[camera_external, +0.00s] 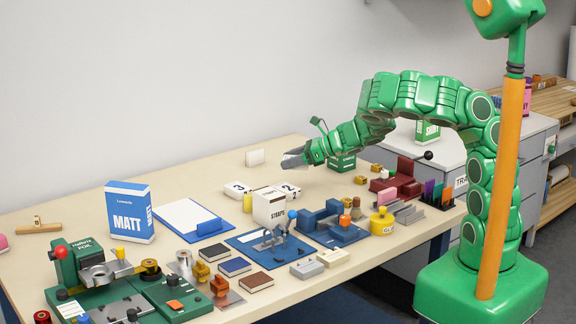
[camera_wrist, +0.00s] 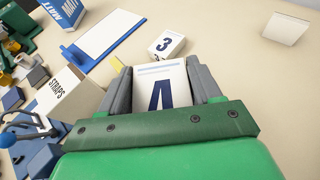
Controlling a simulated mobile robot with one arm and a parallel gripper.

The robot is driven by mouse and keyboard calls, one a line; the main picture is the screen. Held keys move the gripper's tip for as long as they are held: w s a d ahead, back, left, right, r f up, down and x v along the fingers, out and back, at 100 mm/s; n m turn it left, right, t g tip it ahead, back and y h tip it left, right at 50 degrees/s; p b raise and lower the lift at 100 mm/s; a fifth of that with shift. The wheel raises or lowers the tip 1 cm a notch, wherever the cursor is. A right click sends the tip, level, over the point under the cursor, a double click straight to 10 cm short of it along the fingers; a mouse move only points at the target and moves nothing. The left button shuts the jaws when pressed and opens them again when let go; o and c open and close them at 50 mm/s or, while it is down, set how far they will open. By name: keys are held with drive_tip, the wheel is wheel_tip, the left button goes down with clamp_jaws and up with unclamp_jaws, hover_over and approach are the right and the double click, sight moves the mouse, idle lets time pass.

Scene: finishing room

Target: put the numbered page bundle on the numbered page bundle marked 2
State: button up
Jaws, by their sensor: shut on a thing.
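My gripper (camera_external: 290,160) is shut on a white page bundle (camera_wrist: 160,75), which sits between the grey fingers in the wrist view (camera_wrist: 164,84). Its dark numeral looks like a 4, partly cut off by my gripper. The page bundle marked 2 (camera_external: 290,190) lies on the table below my gripper, just right of the STRAPS box; I cannot make it out in the wrist view. My gripper is above it and apart from it. The held bundle is hard to see in the external view. The bundle marked 3 (camera_external: 237,188) lies to the left; it also shows in the wrist view (camera_wrist: 167,44).
The STRAPS box (camera_external: 269,207) stands close in front of bundle 2. A white block (camera_external: 255,157) is at the back. A blue clipboard (camera_external: 190,218) and the MATT box (camera_external: 129,212) are left. Blue fixtures (camera_external: 325,222) crowd the front.

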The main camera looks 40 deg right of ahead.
hover_over(282, 187)
drive_tip(key=shift+a+f, duration=0.1)
drive_tip(key=shift+f, duration=3.8)
drive_tip(key=shift+f, duration=0.1)
drive_tip(key=o, duration=1.1)
drive_tip(key=shift+s+d, duration=0.1)
drive_tip(key=shift+d, duration=0.1)
drive_tip(key=v, duration=1.1)
drive_tip(key=shift+s+d+r, duration=0.2)
